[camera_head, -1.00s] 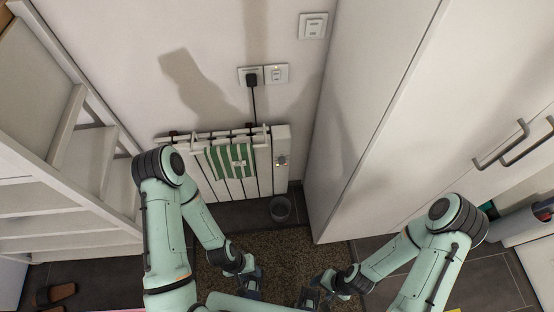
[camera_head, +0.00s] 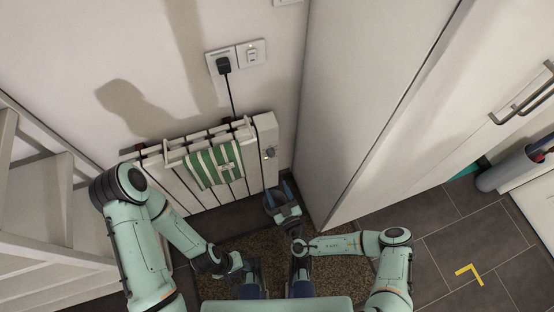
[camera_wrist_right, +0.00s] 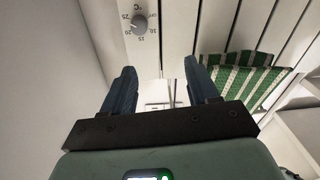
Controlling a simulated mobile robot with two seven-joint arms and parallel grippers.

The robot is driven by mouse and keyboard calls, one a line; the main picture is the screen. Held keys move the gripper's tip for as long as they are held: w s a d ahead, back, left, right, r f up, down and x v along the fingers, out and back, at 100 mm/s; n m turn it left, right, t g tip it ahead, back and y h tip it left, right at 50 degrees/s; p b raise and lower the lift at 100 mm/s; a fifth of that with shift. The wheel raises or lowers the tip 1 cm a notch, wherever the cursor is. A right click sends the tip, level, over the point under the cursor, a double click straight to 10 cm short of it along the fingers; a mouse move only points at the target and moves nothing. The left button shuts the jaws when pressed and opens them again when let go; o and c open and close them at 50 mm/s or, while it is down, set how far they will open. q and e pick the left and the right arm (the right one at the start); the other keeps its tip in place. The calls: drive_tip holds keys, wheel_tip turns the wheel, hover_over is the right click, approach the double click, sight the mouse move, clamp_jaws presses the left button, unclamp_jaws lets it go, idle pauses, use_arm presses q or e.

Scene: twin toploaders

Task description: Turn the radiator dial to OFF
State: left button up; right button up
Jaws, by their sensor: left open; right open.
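The radiator dial (camera_head: 269,153) is a small grey knob on the white end panel of the radiator (camera_head: 266,128). In the right wrist view the dial (camera_wrist_right: 139,23) sits at the upper left with a temperature scale around it. Its pointer is too small to read surely. My right gripper (camera_head: 281,190) is open and empty, just below the dial and apart from it. In the right wrist view its two dark fingers (camera_wrist_right: 160,82) are spread below the dial. My left gripper (camera_head: 252,282) is low over the mat, open, far from the radiator.
A green striped towel (camera_head: 214,164) hangs on the radiator. A black plug (camera_head: 224,66) and cord run from the wall socket to it.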

sight(272, 156)
drive_tip(key=w+m, duration=0.1)
drive_tip(key=w, duration=0.3)
drive_tip(key=w+a+h+b, duration=0.1)
drive_tip(key=w, duration=0.4)
drive_tip(key=w+f+m+h, duration=0.1)
drive_tip(key=w, duration=0.4)
drive_tip(key=shift+a+m+b, duration=0.25)
drive_tip(key=shift+m+b, duration=0.05)
drive_tip(key=shift+b, duration=0.05)
drive_tip(key=shift+f, duration=0.1)
drive_tip(key=c, duration=1)
